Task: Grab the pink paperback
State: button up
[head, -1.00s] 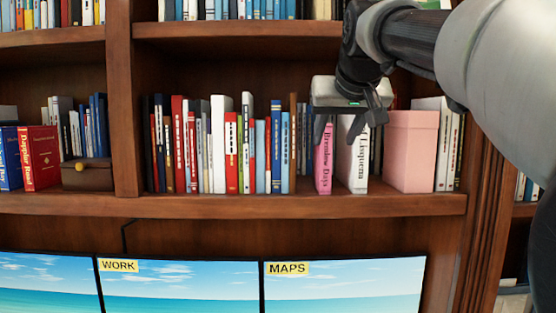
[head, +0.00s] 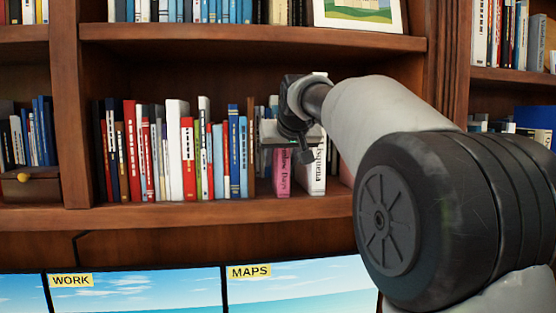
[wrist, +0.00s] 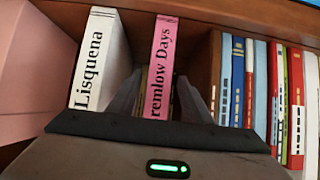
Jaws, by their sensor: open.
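The pink paperback (head: 282,182) stands upright on the middle shelf, just left of a white book, "Lisquena" (head: 315,176). Its upper part is hidden behind my gripper (head: 286,155) in the head view. In the wrist view the pink paperback (wrist: 163,50), with "remlow Days" readable on its spine, is between the two fingers of my gripper (wrist: 160,92). The fingers are open, one on each side of the spine. I cannot tell whether either finger touches it. The white book (wrist: 99,60) is beside the left finger in this view.
A row of several books (head: 180,150) stands left of the pink paperback, with a narrow gap between. A pink box (wrist: 35,75) is beyond the white book, mostly behind my arm in the head view. The shelf board (head: 180,215) has a bare front edge; screens (head: 130,290) are below.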

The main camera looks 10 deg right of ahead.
jog(key=p+x, duration=0.1)
jog(key=x, duration=0.3)
jog(key=shift+w+d+f, duration=0.15)
jog(key=shift+w+f, duration=0.1)
jog(key=shift+f, duration=0.1)
jog(key=shift+s, duration=0.1)
grip_shut()
jog(key=shift+r, duration=0.15)
